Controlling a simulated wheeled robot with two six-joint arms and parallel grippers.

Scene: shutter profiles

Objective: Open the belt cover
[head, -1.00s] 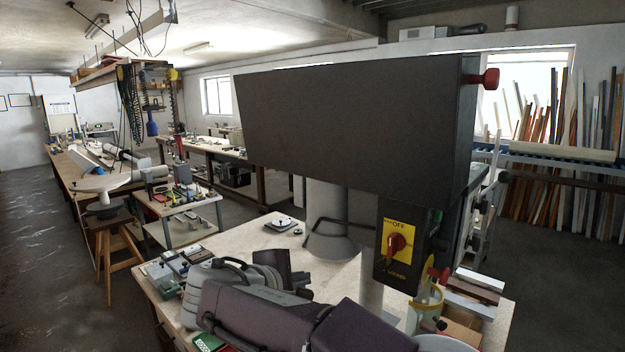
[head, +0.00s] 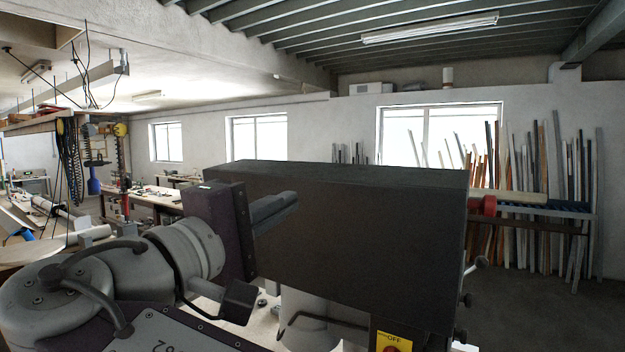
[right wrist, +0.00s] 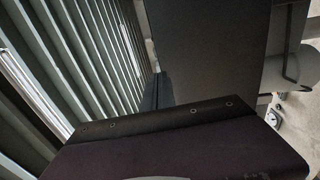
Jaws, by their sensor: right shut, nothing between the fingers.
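The belt cover (head: 360,235) is a long dark box on top of a drill-press-like machine, and it looks closed. In the right wrist view the shut fingers (right wrist: 158,92) lie along the left side of the dark cover (right wrist: 205,50). My left gripper is out of view.
A yellow switch plate (head: 393,341) with a red knob sits below the cover. Long wood and metal strips (head: 550,190) lean at the back right. Benches with tools stand at the left. The space above the cover is clear.

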